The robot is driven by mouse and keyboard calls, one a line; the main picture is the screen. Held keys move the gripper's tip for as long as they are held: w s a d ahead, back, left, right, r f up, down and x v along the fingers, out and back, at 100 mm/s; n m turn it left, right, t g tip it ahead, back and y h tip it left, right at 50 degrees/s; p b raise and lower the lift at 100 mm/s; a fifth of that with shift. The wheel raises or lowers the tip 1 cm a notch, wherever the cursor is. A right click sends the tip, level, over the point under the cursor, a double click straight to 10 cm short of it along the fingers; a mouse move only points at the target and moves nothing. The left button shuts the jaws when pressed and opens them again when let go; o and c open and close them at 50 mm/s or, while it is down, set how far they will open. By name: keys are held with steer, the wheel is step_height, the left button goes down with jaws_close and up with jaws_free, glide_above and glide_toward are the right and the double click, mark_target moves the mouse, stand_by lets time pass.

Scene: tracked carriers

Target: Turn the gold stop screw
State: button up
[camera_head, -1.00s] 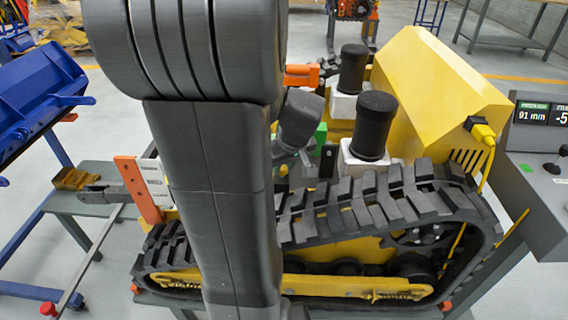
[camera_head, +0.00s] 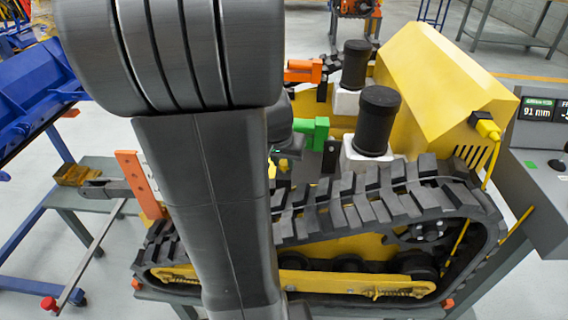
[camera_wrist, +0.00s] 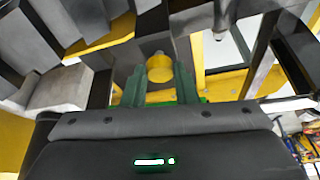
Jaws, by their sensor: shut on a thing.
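The gold stop screw (camera_wrist: 160,68) shows in the wrist view as a short round gold piece between the two dark green fingers of my gripper (camera_wrist: 159,82). The fingers are shut on it, one on each side. A grey rounded part lies just beyond it. In the head view my own arm covers the screw and the fingertips, so how the screw sits in its seat is hidden there.
A yellow tracked carrier with a black track (camera_head: 360,205) fills the middle. Black cylinders (camera_head: 376,120) on white blocks, a green part (camera_head: 313,130) and an orange part (camera_head: 303,70) stand on it. A grey console (camera_head: 545,170) is at right, a blue frame (camera_head: 35,100) at left.

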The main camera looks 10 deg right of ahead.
steer(key=m+b, duration=0.1)
steer(key=m+h+b, duration=0.1)
steer(key=m+b, duration=0.1)
steer(key=shift+w+a+f+m+g, duration=0.2)
steer(key=shift+m+g, duration=0.1)
steer(key=shift+g, duration=0.1)
steer(key=m+g+b, duration=0.1)
steer(key=m, duration=0.2)
steer(key=shift+w+r+m+h+b, duration=0.1)
steer(key=shift+m+h+b, duration=0.2)
steer(key=shift+h+b, duration=0.1)
steer(key=m, duration=0.1)
steer(key=m+g, duration=0.1)
steer(key=m, duration=0.1)
steer(key=shift+w+r+m+g+h+b, duration=0.1)
steer(key=shift+m+g+h+b, duration=0.2)
steer(key=shift+w+m+g, duration=0.15)
steer(key=shift+m+g, duration=0.45)
steer(key=shift+m, duration=1.2)
steer(key=o, duration=1)
steer(key=shift+r, duration=0.1)
steer(key=p+v, duration=0.3)
steer(key=v, duration=1)
steer(key=shift+r, duration=0.35)
